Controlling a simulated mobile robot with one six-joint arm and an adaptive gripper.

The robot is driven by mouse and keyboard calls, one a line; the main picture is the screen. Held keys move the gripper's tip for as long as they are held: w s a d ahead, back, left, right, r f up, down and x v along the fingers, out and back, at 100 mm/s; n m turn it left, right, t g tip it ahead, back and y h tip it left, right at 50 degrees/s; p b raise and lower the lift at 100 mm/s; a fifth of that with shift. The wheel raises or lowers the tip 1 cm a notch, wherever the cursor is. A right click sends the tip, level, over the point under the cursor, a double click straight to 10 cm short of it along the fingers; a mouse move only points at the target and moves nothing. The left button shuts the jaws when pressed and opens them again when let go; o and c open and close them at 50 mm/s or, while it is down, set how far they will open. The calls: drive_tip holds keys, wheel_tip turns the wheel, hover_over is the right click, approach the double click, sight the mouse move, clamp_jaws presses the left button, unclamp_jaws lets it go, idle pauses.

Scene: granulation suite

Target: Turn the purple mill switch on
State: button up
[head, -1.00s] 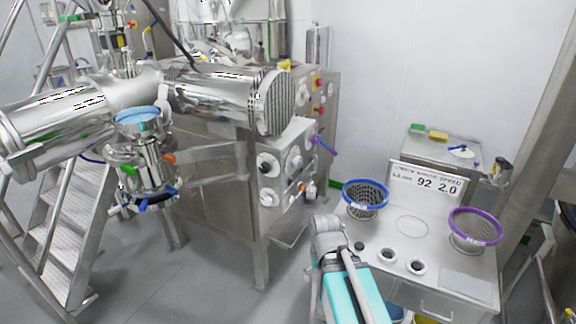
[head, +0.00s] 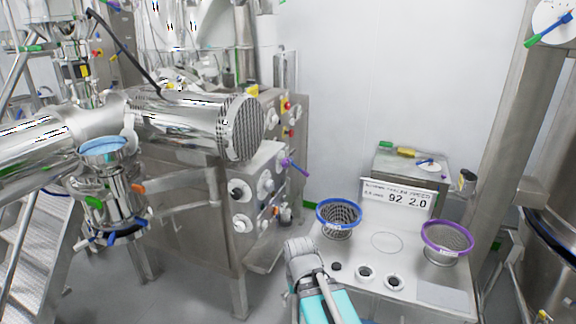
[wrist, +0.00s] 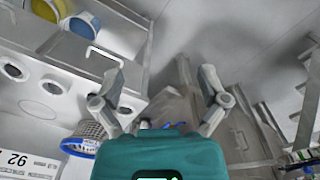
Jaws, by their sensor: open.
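The purple mill switch (head: 296,167) is a purple lever on a white round disc on the steel machine's side panel, in the middle of the head view. The lever slants down to the right. I cannot make out the switch in the wrist view. My gripper (wrist: 162,80) is open and empty in the wrist view, its two grey fingers spread apart over the floor beside the bench. In the head view my teal and grey arm is low in the middle, below and apart from the switch; the fingers cannot be made out there.
The steel bench (head: 350,255) at right holds a blue-rimmed basket (head: 339,230), a purple-rimmed basket (head: 446,256) and a number sign (head: 397,197). More knobs (head: 240,190) sit near the switch. A green-and-blue lever (head: 548,28) is at top right. A big steel cylinder (head: 195,122) juts out left.

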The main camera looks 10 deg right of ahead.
drive_tip(key=shift+c, duration=0.2)
drive_tip(key=w+d+r+n+t+y+p, duration=0.15)
drive_tip(key=w+r+y, duration=0.3)
drive_tip(key=w, duration=0.55)
drive_tip(key=w+d+r+n+t+y+p, duration=0.1)
drive_tip(key=w+r+n+t+y, duration=0.25)
drive_tip(key=w, duration=0.55)
drive_tip(key=w+d+r+n+t+y+p, duration=0.1)
drive_tip(key=w+d+r+t+y, duration=0.4)
drive_tip(key=w+d+r, duration=0.7)
wheel_tip(320, 180, up, 2)
drive_tip(key=d+n+y, duration=0.1)
drive_tip(key=d, duration=0.1)
drive_tip(key=shift+w+d+r+t+y, duration=0.25)
drive_tip(key=shift+w+d+t+y, duration=0.05)
drive_tip(key=shift+w, duration=0.1)
drive_tip(key=shift+a, duration=0.1)
